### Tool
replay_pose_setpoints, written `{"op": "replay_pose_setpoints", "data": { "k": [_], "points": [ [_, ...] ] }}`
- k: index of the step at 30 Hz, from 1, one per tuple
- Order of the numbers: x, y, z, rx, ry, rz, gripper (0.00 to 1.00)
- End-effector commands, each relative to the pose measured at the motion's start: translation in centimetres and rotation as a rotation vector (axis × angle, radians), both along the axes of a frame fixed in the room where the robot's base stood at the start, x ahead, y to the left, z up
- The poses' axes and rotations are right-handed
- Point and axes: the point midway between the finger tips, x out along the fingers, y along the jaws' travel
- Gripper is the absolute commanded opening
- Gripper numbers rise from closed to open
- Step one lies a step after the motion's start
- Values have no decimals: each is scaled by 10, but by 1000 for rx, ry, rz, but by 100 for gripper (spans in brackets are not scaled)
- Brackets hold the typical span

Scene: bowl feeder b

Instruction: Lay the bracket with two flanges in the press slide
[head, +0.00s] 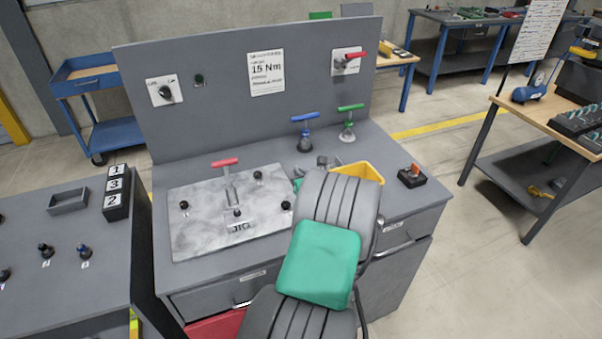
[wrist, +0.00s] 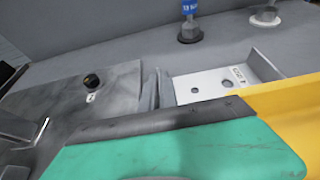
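In the wrist view a pale metal piece with two round holes and dark markings (wrist: 205,88) has an upright flange at its right end. It looks like the bracket, though I cannot be sure. My gripper (wrist: 156,90) shows as two close grey fingers beyond its teal body, right by the piece's left end. I cannot tell whether they clasp a second flange there. In the head view my gripper (head: 323,161) is mostly hidden behind my arm, near the bench's middle. I cannot make out the press slide in either view.
The jig plate (head: 205,230) with black knobs and a red-handled clamp (head: 228,180) lies left. A yellow bin (head: 365,172) is close right of my gripper. Blue (head: 305,132) and green (head: 348,125) T-handles stand behind. A black box with an orange button (head: 411,178) sits further right.

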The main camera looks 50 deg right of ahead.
Motion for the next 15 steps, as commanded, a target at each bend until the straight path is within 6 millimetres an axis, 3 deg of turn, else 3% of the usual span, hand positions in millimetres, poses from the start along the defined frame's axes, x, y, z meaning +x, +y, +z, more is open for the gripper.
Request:
{"op": "replay_pose_setpoints", "data": {
  "k": [8, 15],
  "points": [
    [0, 0, -1, 0, 0, 1, 24],
    [0, 0, 0, 0, 0, 1, 25]
  ]
}}
